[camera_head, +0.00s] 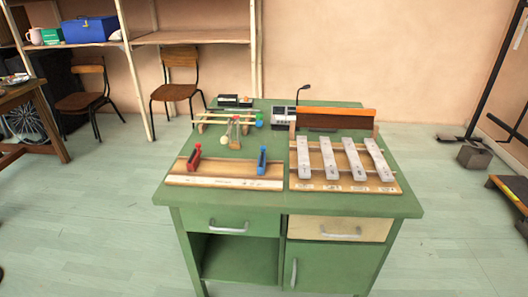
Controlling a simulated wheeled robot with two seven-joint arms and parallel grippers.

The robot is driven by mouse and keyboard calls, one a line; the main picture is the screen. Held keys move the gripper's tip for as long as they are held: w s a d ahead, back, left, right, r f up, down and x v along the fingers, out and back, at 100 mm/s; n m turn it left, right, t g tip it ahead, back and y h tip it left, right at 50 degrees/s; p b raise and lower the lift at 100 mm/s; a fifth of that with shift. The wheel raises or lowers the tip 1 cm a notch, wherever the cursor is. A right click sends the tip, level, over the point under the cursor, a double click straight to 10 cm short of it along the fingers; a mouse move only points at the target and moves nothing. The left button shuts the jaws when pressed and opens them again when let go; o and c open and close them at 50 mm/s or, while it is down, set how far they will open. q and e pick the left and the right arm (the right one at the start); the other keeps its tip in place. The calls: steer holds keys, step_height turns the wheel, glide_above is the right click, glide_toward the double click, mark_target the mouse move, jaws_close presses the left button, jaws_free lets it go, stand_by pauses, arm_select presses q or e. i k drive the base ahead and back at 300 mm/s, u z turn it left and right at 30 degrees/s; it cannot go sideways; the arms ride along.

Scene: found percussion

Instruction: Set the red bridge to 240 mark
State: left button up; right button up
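The red bridge (195,158) stands upright near the left end of a wooden board (180,168) on the green desk (228,146). A blue bridge (262,160) stands on the same board near its right end. A pale scale strip (225,183) runs along the board's front edge. Its marks are too small to read, so I cannot tell which mark the red bridge is at. Neither of my grippers is in view.
A metal-bar instrument (352,158) stands close to the board's right. Mallets with coloured heads (236,122) lie on a rack behind the board. A wooden panel (336,117) and a small device (281,122) stand at the back. The desk's front edge is clear.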

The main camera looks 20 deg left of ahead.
mark_target(194, 161)
steer(key=u, duration=2.35)
steer(key=i, duration=1.4)
steer(key=z, duration=2.7)
